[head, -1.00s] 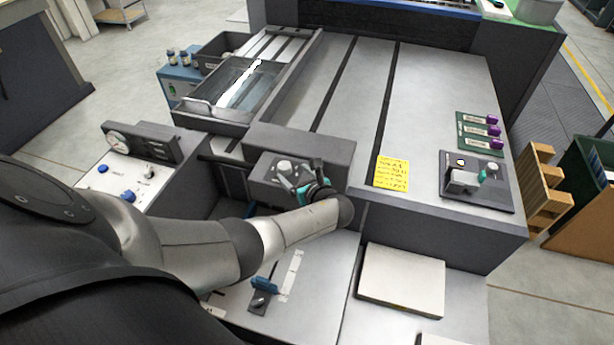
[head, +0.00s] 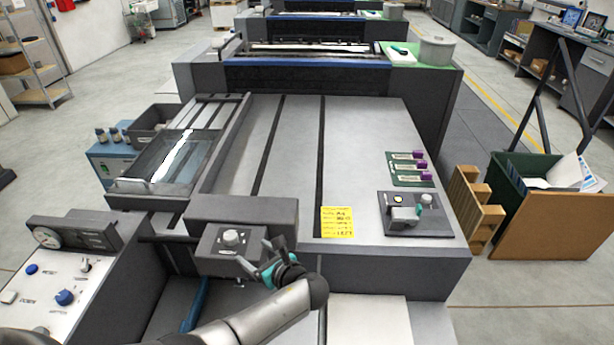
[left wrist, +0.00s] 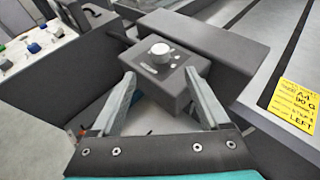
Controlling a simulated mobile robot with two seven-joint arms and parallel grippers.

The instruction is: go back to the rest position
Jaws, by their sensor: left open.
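My left gripper (head: 262,262) is open and empty in the head view, just in front of a dark grey box with a round knob (head: 231,237). In the left wrist view its two fingers (left wrist: 165,98) are spread apart, with the knob box (left wrist: 170,70) beyond and between them. I cannot tell whether a finger touches the box. My left arm comes in from the bottom of the head view. My right gripper is not in any view.
A control panel with a gauge (head: 48,238) is at the left. A glass-covered tray (head: 165,165) lies behind the box. A yellow note (head: 337,222) and a dark plate with a teal-topped knob (head: 416,213) lie on the grey press bed (head: 365,150). A wooden pallet (head: 470,208) stands at the right.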

